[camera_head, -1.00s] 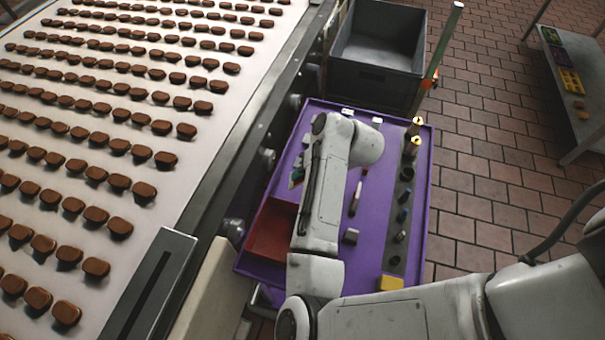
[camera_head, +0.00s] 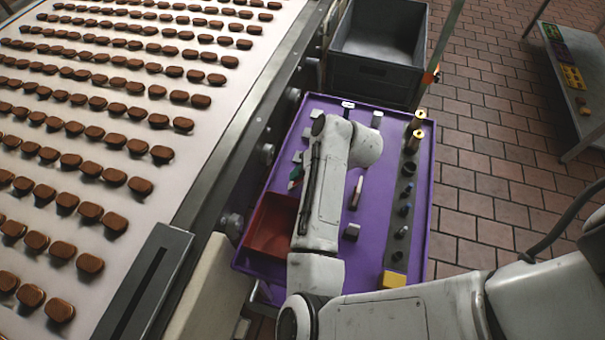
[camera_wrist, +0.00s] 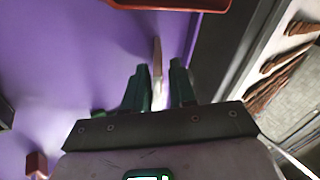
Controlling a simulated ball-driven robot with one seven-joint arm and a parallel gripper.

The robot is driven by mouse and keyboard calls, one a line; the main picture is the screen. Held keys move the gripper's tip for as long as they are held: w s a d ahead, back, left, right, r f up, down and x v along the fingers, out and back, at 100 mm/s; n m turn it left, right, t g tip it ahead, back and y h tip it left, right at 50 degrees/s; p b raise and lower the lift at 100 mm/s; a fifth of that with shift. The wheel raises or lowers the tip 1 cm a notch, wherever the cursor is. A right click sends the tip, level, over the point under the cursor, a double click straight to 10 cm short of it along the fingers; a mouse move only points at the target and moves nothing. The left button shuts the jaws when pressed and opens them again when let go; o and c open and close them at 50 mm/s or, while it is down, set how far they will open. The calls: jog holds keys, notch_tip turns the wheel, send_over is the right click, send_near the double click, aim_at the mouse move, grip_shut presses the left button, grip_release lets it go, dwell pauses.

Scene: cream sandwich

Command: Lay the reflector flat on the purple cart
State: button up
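The purple cart (camera_head: 385,170) stands beside the conveyor, and my arm covers part of its top. My gripper (camera_wrist: 158,80) is low over the cart top, with its two dark green fingers a small gap apart. A thin, pale pinkish piece (camera_wrist: 157,65) shows edge-on in the gap and reaches past the fingertips. It may be the reflector, but its face is hidden, and I cannot tell whether both fingers touch it. In the head view my gripper is mostly hidden behind my arm; only a bit of green shows at its left side.
A red tray (camera_head: 270,226) sits at the cart's near left. A dark strip (camera_head: 399,215) with several small items runs along the right. A yellow block (camera_head: 393,280) is at the near right corner. A grey crate (camera_head: 377,85) stands beyond, and the conveyor (camera_head: 120,85) lies left.

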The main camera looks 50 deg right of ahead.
jog(key=shift+o, duration=1.4)
jog(key=v, duration=1.1)
jog(key=shift+w+f, duration=0.1)
